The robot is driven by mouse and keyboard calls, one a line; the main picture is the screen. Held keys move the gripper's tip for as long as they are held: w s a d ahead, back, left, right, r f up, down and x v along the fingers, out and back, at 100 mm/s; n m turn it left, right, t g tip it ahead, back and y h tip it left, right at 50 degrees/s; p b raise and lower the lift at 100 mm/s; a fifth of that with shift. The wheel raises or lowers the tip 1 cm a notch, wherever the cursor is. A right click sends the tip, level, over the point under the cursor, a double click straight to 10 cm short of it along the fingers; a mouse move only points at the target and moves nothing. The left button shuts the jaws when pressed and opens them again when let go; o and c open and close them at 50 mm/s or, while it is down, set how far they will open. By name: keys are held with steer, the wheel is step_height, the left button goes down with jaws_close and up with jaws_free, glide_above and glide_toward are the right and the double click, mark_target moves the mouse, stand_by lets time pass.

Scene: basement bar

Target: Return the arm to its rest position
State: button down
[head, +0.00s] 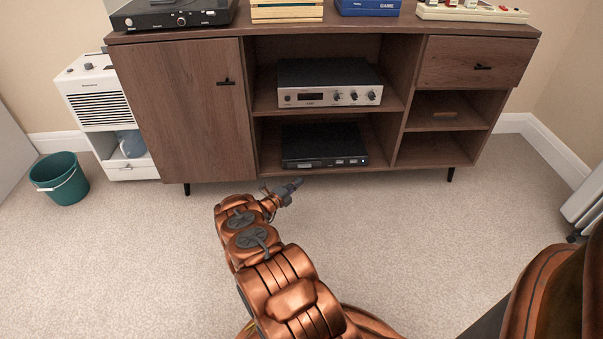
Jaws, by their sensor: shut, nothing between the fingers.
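My copper-coloured arm reaches forward from the bottom middle of the head view. My gripper (290,187) is at its far end, in front of the wooden cabinet (183,112) and below its lower middle shelf. The gripper is dark grey, points to the upper right and is shut with nothing held. Whether its tip touches the cabinet's lower edge cannot be told from this view.
A silver amplifier (329,97) and a black player (323,162) sit on the cabinet's middle shelves. A teal bucket (60,178) and a white appliance (100,97) stand at left. Carpet (430,230) is clear right of my arm. A white object (585,205) stands at the right edge.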

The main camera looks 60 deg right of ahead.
steer(key=w+a+p, duration=0.1)
steer(key=a, duration=0.5)
steer(key=shift+a, duration=0.35)
